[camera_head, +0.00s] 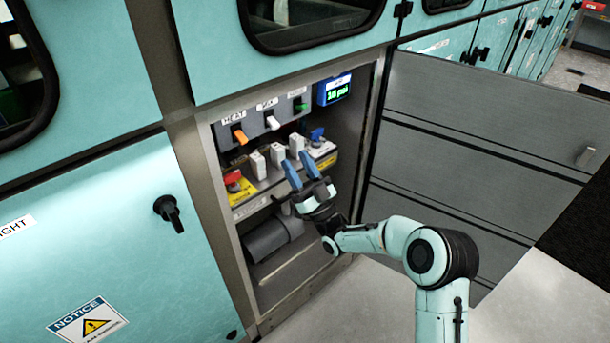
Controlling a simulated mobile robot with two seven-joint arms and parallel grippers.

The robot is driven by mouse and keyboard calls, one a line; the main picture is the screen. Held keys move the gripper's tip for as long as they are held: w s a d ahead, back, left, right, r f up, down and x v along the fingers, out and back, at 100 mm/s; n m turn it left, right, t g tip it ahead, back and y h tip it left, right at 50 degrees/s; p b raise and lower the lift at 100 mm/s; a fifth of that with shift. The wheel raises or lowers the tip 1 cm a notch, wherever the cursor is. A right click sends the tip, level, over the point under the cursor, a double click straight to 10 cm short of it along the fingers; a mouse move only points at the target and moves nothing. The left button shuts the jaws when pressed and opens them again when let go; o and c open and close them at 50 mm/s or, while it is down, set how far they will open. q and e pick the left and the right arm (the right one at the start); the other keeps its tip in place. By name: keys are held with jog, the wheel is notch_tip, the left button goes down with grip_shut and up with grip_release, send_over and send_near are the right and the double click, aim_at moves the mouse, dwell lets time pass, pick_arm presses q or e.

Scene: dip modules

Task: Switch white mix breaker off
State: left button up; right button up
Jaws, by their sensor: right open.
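The white mix breaker (272,122) is a small white lever on the upper grey panel, under a label that seems to read MIX. It sits between an orange lever (240,135) labelled HEAT and a green lever (300,104). My right gripper (298,166) is in front of the cabinet opening, below and a little right of the white lever. Its two blue fingers are apart and empty, pointing up at the lower row of white switches. It appears apart from the white lever. My left gripper is not in view.
Below the levers are several white switches (258,165), a red knob (232,178) and a blue knob (317,135). A small display (339,89) is at the upper right. The grey cabinet door (460,150) stands open at the right. A grey cylinder (270,238) lies lower inside.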

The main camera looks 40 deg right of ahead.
jog(key=shift+v, duration=1.9)
